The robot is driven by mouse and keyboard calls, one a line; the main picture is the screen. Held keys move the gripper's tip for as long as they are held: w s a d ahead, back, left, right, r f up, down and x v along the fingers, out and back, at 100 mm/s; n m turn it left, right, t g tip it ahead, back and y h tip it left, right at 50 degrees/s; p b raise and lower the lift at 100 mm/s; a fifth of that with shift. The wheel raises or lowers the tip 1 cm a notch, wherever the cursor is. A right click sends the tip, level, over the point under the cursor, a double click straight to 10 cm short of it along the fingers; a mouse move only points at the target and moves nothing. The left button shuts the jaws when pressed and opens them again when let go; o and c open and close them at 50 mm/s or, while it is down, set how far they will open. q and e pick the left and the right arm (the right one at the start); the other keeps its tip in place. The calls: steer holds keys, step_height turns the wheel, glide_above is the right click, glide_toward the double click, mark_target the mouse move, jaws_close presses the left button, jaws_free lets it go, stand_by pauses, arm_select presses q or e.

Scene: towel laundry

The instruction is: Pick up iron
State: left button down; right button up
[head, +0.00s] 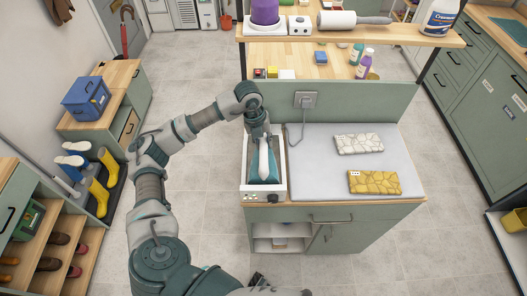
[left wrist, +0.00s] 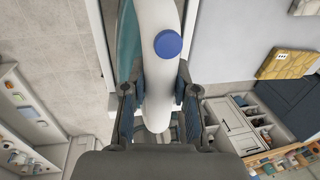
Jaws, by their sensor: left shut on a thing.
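The iron (head: 265,170) has a white handle and a teal body and sits in a white holder (head: 246,180) at the left end of the ironing counter. My left gripper (head: 258,130) reaches down over the back end of the iron. In the left wrist view, the fingers of the left gripper (left wrist: 158,98) are on both sides of the iron's white handle (left wrist: 157,75), which has a round blue button (left wrist: 168,43). The gripper is shut on the handle. The iron appears still within the holder.
A white and a yellow patterned folded towel (head: 359,143) (head: 374,182) lie on the grey pad (head: 315,170) to the right. A green back panel (head: 350,105) with a socket and cord stands behind. A wooden shelf (head: 390,40) with bottles is above.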

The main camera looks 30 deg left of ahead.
arm_select(q)
step_height(320, 180, up, 10)
steer(key=shift+r, duration=0.1)
stand_by(0.4)
steer(key=c, duration=1.6)
jaws_free()
jaws_close()
